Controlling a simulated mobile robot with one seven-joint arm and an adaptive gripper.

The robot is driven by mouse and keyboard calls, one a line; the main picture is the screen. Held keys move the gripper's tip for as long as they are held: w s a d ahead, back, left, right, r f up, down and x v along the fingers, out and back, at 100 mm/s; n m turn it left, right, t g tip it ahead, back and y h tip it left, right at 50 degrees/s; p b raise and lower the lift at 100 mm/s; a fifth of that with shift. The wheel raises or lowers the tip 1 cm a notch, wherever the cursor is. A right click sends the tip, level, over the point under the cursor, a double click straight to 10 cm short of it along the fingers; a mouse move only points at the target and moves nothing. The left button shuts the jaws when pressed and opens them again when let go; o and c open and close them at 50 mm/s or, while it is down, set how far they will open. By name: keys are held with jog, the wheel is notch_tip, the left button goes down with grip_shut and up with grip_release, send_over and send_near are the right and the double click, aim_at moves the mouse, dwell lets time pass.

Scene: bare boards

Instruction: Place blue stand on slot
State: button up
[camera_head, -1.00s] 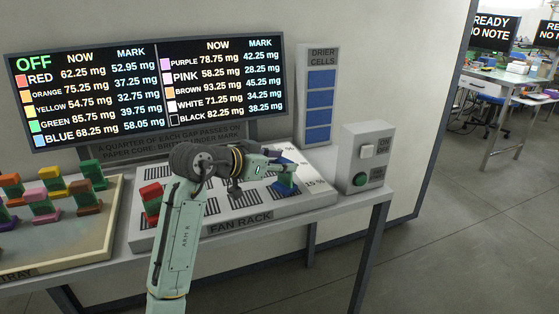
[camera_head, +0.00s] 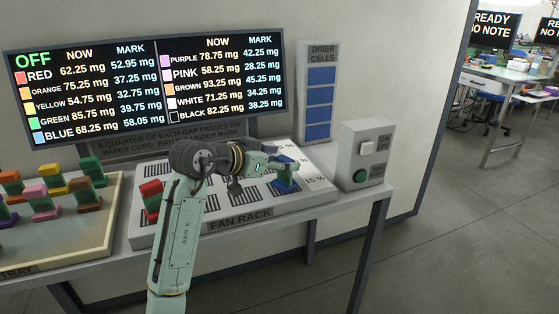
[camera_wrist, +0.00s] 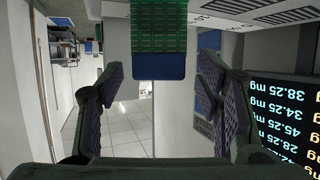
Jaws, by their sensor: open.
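A stand with a blue base (camera_head: 285,186) stands on the right part of the pale fan rack (camera_head: 215,216), beside my gripper. Whether its base sits squarely on a slot is too small to tell. In the wrist view a block with a green grid face and a blue edge (camera_wrist: 158,66) shows at the top centre, beyond the fingertips. My gripper (camera_wrist: 162,85) is open, its two dark padded fingers wide apart with a clear gap between them. In the head view my gripper (camera_head: 268,164) is partly hidden by its own wrist.
A red-topped stand (camera_head: 151,191) is at the rack's left end. A tray (camera_head: 75,252) with several coloured stands lies further left. A switch box (camera_head: 364,150) with a green button is close on the right. The drier cells panel (camera_head: 319,95) stands behind.

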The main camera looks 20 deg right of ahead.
jog(key=shift+s+a+r, duration=0.1)
jog(key=shift+a+r, duration=0.1)
jog(key=shift+a, duration=0.2)
jog(key=b+v, duration=0.2)
jog(key=v, duration=0.9)
jog(key=shift+r+b, duration=0.2)
jog(key=shift+b, duration=0.1)
